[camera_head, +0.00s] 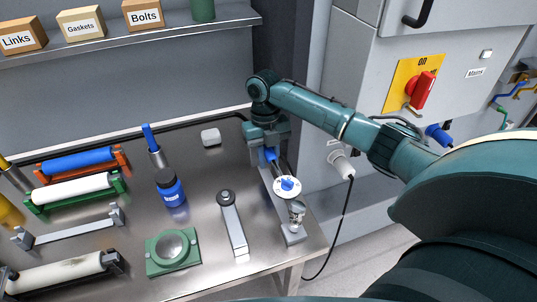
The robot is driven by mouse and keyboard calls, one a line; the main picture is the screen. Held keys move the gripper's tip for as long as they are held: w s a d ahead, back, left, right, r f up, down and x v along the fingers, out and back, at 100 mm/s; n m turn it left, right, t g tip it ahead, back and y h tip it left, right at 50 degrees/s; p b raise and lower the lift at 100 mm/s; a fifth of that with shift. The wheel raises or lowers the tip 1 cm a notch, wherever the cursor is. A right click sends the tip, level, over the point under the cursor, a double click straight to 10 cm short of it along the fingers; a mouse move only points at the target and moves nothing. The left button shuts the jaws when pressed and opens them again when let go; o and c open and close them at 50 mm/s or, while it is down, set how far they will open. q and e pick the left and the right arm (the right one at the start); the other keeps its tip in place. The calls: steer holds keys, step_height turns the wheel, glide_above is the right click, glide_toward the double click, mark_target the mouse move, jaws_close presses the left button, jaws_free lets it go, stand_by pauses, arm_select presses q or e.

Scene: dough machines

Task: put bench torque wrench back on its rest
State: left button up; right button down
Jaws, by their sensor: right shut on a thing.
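My right gripper (269,154) is shut on the blue grip of the torque wrench near the right end of the bench. The wrench has a white round dial (288,187) with a blue centre, and a grey head end (296,211) pointing toward the front edge. A grey support (292,236) shows below the head, partly hidden by the wrench; it looks like the rest. I cannot tell whether the wrench touches it. My left gripper is not in view.
A flat grey bar with a round end (232,222) lies left of the wrench. A grey cabinet with a red switch (422,90) is at right.

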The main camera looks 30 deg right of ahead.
steer(key=shift+f, duration=0.6)
steer(key=c, duration=1.1)
jaws_free()
steer(key=shift+r+p, duration=0.55)
steer(key=shift+r, duration=2.9)
steer(key=shift+r, duration=0.15)
steer(key=r, duration=0.2)
steer(key=w+r, duration=0.1)
steer(key=r, duration=0.4)
steer(key=shift+w+d+r, duration=0.1)
steer(key=shift+w+d, duration=0.05)
